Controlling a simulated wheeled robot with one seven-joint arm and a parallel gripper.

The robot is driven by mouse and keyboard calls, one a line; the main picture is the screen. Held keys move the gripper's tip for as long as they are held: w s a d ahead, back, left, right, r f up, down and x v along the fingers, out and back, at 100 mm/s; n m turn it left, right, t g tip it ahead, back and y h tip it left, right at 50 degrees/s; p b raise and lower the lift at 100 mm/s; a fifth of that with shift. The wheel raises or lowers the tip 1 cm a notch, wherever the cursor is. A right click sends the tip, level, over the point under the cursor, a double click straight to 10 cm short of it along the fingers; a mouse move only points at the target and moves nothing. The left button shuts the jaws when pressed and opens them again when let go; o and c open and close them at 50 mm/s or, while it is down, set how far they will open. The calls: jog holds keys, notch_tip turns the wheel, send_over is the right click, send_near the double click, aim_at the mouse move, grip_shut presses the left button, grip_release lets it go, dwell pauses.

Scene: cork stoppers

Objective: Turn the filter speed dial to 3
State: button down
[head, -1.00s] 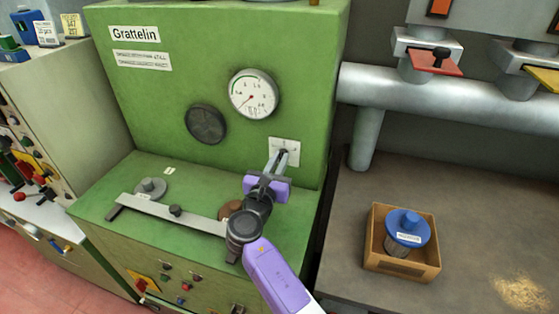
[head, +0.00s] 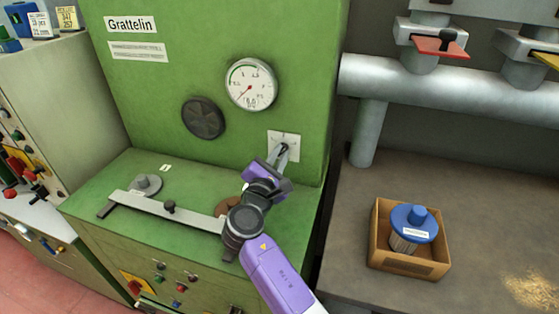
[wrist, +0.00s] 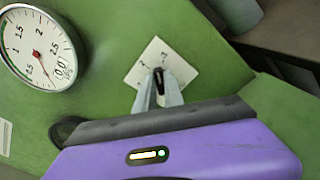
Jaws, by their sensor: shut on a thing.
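The filter speed dial sits on a small white square plate (head: 283,145) on the green machine's upright face. The plate also shows in the wrist view (wrist: 141,77), tilted, with small numerals; I make out what look like a 2 and a 3. My gripper (head: 284,150) reaches the plate, its fingers shut on the dark knob of the dial (wrist: 159,80). In the wrist view the fingers cover most of the knob, so I cannot tell which number it points to.
A round white gauge (head: 251,84) and a dark round vent (head: 203,118) are above left of the dial. A grey bar (head: 150,203) lies on the green ledge. On the right, a cardboard box (head: 408,264) holds a blue-topped canister (head: 414,222) below a thick pipe (head: 440,92).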

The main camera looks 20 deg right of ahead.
jog(key=shift+f+m+b, duration=0.15)
jog(key=shift+m+b, duration=1.25)
jog(key=shift+m, duration=0.8)
jog(key=shift+s, duration=0.1)
jog(key=c, duration=1.4)
grip_release()
jog(key=shift+c, duration=0.2)
jog(key=v, duration=0.7)
jog(key=shift+s+a, duration=0.25)
jog(key=shift+s, duration=0.05)
